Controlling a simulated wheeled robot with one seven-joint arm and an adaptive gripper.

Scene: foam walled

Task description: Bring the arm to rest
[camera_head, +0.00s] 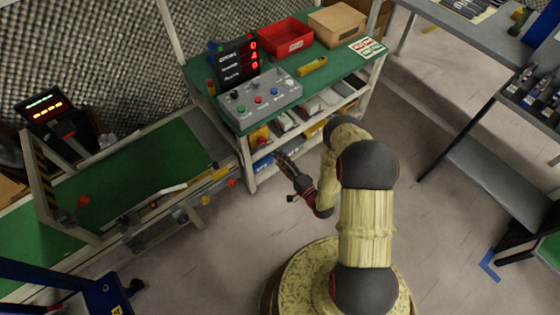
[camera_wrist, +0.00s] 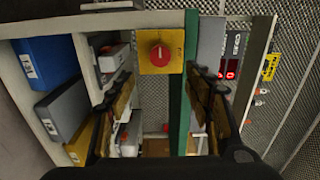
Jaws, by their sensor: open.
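My gripper (camera_head: 285,164) is at the end of my bent arm in the head view, in the air just in front of the green-topped workbench. In the wrist view the two fingers of my gripper (camera_wrist: 160,92) are spread wide apart, with nothing held between them. A yellow box with a red knob (camera_wrist: 158,55) shows beyond the gap between the fingers. How far it is from the fingertips I cannot tell.
The workbench carries a grey control box (camera_head: 260,98), a red bin (camera_head: 286,38) and a cardboard box (camera_head: 337,24). A green conveyor (camera_head: 150,170) runs at left. Grey tables (camera_head: 480,35) stand at right. Floor between is clear.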

